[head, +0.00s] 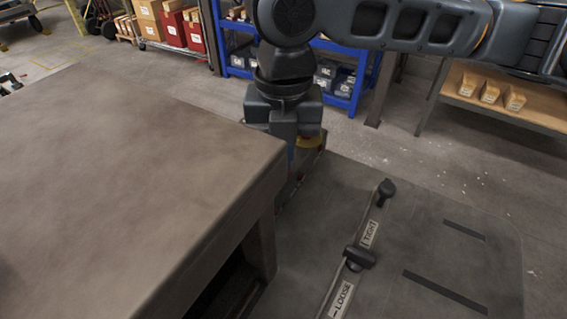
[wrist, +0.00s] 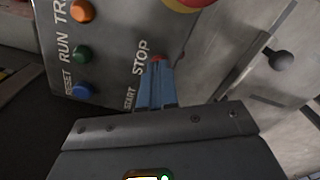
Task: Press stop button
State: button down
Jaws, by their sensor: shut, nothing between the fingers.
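In the wrist view a grey control panel (wrist: 112,75) carries the label STOP (wrist: 140,57) with a red button (wrist: 158,58) beside it. My gripper (wrist: 157,66) has its blue fingers closed together with nothing between them. The fingertips overlap the lower part of the red button; I cannot tell whether they touch it. The label START (wrist: 130,97) is left of the fingers, and any button beside it is hidden behind them. In the head view the panel front and fingertips are mostly hidden by my arm and the table.
A blue button (wrist: 82,90) by RESET, a green button (wrist: 82,54) by RUN and an orange-red button (wrist: 82,11) are on the panel's left. A large red-and-yellow button (wrist: 188,4) is above. A black knob (wrist: 283,61) is right. A brown table (head: 130,170) fills the head view's left.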

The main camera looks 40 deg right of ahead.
jog(key=shift+r, duration=0.1)
notch_tip(320, 180, up, 7)
jog(key=p, duration=0.6)
dwell(0.3)
jog(key=shift+s, duration=0.1)
dwell(0.7)
